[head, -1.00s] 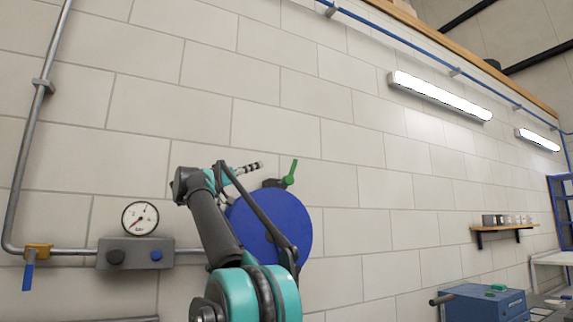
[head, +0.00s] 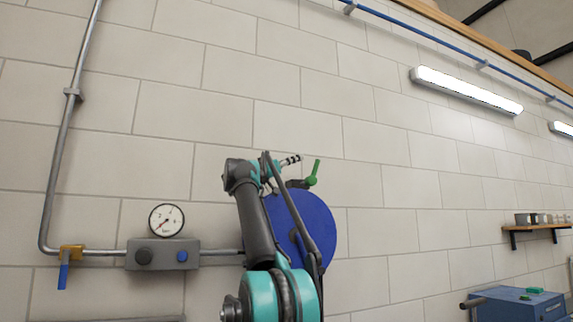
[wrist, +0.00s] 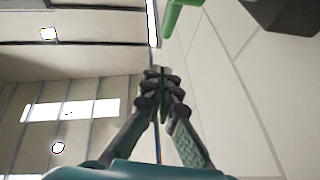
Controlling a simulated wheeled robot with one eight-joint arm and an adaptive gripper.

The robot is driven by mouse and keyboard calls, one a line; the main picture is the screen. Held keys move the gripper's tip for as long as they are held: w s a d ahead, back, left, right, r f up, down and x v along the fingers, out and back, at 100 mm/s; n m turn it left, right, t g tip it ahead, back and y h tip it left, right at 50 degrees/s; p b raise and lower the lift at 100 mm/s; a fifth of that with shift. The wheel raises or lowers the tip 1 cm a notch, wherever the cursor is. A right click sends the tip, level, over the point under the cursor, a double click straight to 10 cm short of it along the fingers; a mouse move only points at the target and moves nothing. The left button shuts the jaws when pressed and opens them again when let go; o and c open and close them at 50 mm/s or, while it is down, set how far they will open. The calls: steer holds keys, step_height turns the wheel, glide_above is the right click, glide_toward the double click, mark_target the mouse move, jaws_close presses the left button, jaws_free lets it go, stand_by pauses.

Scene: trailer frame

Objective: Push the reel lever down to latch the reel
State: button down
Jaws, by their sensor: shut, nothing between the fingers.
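The blue reel (head: 318,232) is a round disc on the wall, partly hidden behind my arm in the head view. The green reel lever (head: 314,172) stands up, tilted slightly right, from a dark mount at the reel's top. My gripper (head: 297,158) is shut and empty, just left of the lever's upper end and about level with it in the picture. In the wrist view the closed fingertips (wrist: 162,75) point toward the top, and the green lever (wrist: 177,14) shows beyond them at the top edge. I see a gap between fingertips and lever in both views.
A pressure gauge (head: 167,220) sits on a grey valve block (head: 163,254), with a pipe running left to a blue-handled valve (head: 64,273). A shelf (head: 536,230) and a blue box (head: 515,304) are at right. The wall above the reel is bare.

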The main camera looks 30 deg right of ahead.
mark_target(309, 177)
steer(key=shift+w+d+f, duration=0.15)
steer(key=shift+w+d, duration=0.05)
steer(key=shift+d, duration=1.15)
steer(key=shift+w+d+f, duration=0.15)
steer(key=shift+d, duration=1.15)
